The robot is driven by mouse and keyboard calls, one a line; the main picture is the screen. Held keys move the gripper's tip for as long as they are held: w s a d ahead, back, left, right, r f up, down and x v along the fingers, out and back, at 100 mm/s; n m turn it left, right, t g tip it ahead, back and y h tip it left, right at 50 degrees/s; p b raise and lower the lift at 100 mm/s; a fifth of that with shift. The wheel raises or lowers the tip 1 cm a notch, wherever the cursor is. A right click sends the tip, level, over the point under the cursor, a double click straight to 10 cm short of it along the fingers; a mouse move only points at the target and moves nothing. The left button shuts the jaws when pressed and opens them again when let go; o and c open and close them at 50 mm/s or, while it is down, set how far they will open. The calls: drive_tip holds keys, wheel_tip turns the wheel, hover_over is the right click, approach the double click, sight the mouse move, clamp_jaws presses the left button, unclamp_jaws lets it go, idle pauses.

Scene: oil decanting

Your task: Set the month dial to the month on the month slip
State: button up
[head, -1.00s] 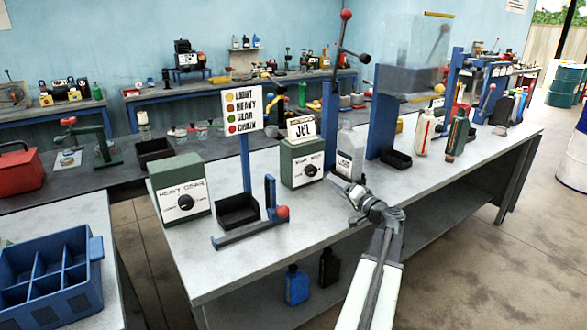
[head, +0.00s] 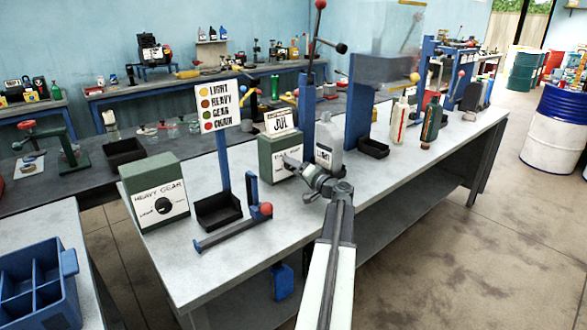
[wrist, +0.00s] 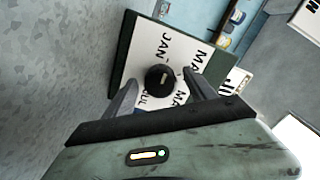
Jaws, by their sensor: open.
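The month dial (head: 277,158) is a green box with a white face, standing on the light bench. The month slip (head: 279,122) stands on top of the box and reads JUL.
A grey bottle (head: 329,145) stands close right of the dial. A colour sign (head: 217,107), a black tray (head: 219,212) and a blue lever with a red ball (head: 262,210) are to the left. The HEAVY GEAR box (head: 155,190) is farther left.

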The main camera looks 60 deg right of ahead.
drive_tip(key=c, duration=1.1)
drive_tip(key=shift+a, duration=0.1)
drive_tip(key=c, duration=0.3)
